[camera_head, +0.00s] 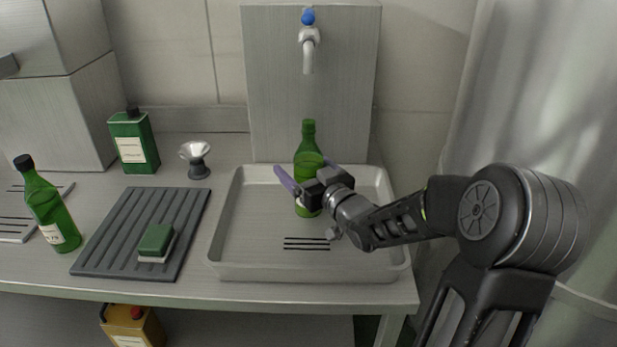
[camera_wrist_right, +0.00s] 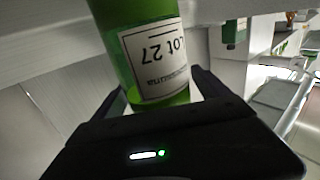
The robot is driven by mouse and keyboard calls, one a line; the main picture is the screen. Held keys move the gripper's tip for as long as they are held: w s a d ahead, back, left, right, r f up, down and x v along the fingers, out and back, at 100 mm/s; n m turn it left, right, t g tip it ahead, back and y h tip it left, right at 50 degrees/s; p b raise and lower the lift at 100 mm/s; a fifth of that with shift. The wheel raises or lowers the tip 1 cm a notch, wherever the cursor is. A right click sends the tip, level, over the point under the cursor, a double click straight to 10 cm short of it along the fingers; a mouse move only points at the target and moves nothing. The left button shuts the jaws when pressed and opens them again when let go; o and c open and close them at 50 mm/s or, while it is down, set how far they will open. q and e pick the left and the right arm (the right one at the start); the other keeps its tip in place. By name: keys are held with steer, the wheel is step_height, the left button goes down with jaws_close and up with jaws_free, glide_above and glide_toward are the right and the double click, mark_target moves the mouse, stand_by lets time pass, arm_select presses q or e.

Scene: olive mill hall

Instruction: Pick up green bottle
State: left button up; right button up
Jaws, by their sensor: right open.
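A green bottle (camera_head: 307,141) stands upright in the metal tray (camera_head: 230,247) beneath the tap. My right gripper (camera_head: 304,168) is open at the bottle, its purple-tipped fingers on either side. The gripper hides part of the bottle's lower half. In the right wrist view the bottle (camera_wrist_right: 128,55) is between the dark fingers, with a white label reading "Lot 27" upside down. I cannot tell whether the fingers touch it. A second green bottle (camera_head: 47,207) with a black cap stands at the far left of the counter. My left gripper is not in view.
A blue-handled tap (camera_head: 309,45) hangs above the tray. Left of the tray are a ribbed grey mat (camera_head: 115,228) with a green sponge (camera_head: 157,240), a metal funnel-like piece (camera_head: 197,158) and a green tin (camera_head: 133,142). A yellow container (camera_head: 131,325) sits below the counter.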

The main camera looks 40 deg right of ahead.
steer(key=shift+c, duration=0.3)
jaws_close()
stand_by(1.0)
steer(key=shift+r, duration=0.1)
